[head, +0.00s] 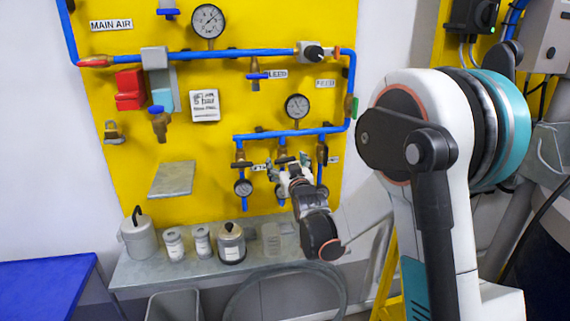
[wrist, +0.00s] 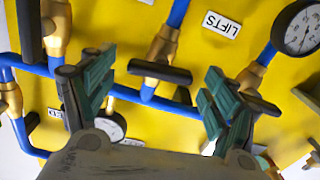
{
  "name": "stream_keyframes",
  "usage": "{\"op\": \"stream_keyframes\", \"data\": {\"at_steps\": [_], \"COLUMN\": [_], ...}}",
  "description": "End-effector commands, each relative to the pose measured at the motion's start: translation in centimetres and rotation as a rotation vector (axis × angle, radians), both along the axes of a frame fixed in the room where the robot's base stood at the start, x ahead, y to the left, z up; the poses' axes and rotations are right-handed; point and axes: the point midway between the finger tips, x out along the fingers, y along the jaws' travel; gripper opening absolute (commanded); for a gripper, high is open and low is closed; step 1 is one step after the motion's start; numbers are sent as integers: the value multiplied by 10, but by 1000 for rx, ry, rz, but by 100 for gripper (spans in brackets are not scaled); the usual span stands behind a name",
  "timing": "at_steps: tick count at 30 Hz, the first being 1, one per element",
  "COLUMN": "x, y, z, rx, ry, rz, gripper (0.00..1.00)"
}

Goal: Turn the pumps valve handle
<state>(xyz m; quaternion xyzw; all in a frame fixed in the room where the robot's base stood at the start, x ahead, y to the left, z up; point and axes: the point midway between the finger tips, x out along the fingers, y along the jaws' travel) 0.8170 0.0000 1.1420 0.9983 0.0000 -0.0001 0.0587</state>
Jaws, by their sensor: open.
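A row of brass valves with dark handles hangs under the lower blue pipe on the yellow panel. In the wrist view a dark valve handle (wrist: 160,71) on a brass valve body lies across the gap between my fingers. My gripper (wrist: 155,88) is open around this handle's area, with nothing held; I cannot tell whether it touches. In the head view my gripper (head: 290,168) is at the middle valve of the row and partly hides it. The only label I can read near it says LIFTS (wrist: 221,24); no PUMPS label is readable, so I cannot tell which handle is the pumps one.
Another dark handle (wrist: 258,102) is close by my right finger. A gauge (wrist: 300,27) and blue pipes surround the valves. Below, a grey shelf (head: 130,273) holds a lidded pot (head: 231,243) and several cans. A blue table (head: 45,285) stands at left.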

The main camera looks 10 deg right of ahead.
Motion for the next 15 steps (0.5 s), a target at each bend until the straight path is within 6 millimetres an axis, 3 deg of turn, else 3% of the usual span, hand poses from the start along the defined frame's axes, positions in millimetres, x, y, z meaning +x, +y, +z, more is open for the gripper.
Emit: {"op": "stream_keyframes", "data": {"at_steps": [6,15], "x": [21,24], "y": [0,0], "z": [-1,0], "rx": [0,0], "ry": [0,0], "rz": [0,0], "gripper": [80,80]}}
